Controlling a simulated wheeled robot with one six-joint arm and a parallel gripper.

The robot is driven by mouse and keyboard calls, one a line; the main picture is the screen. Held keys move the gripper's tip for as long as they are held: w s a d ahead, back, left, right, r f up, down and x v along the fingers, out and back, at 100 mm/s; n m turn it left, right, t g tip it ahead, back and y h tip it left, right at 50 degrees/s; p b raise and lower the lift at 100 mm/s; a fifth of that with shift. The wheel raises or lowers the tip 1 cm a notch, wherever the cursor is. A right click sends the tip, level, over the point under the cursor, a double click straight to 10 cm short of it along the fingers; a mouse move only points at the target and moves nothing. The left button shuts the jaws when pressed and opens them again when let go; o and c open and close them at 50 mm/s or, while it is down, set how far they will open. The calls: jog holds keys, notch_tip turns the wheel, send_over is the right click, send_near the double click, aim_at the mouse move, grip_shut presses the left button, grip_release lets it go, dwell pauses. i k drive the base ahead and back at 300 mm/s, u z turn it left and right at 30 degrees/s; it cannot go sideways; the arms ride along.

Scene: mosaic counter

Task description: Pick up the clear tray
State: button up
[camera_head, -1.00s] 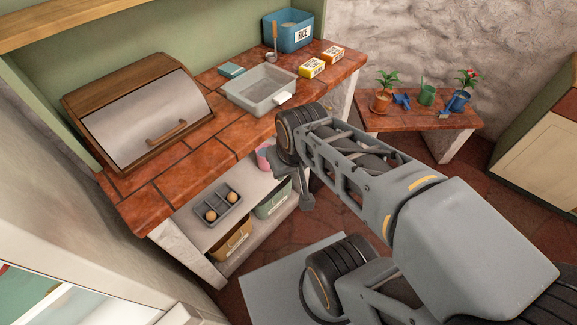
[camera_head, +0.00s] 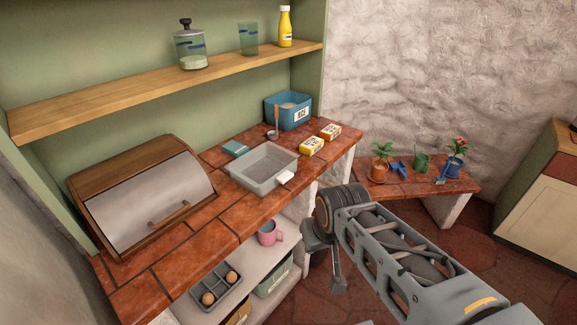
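A pale grey, somewhat see-through rectangular tray (camera_head: 263,171) with a light handle tab (camera_head: 285,177) at its right end sits on the red-tiled counter. It looks empty. My gripper (camera_head: 325,262) is to the right of and below the tray in the picture, in front of the counter and apart from the tray. It points down, and one finger shows. The rest of the gripper is turned away, so its opening is unclear.
A wooden bread box (camera_head: 150,200) stands left of the tray. A teal box (camera_head: 236,148), yellow box (camera_head: 311,145), ladle (camera_head: 273,124) and blue rice bin (camera_head: 288,112) are behind or beside it. An egg tray (camera_head: 217,288) and pink mug (camera_head: 269,233) are on the shelf below.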

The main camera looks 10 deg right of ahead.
aim_at(266, 167)
jog(key=z, duration=1.25)
jog(key=i, duration=0.75)
jog(key=u, duration=2.7)
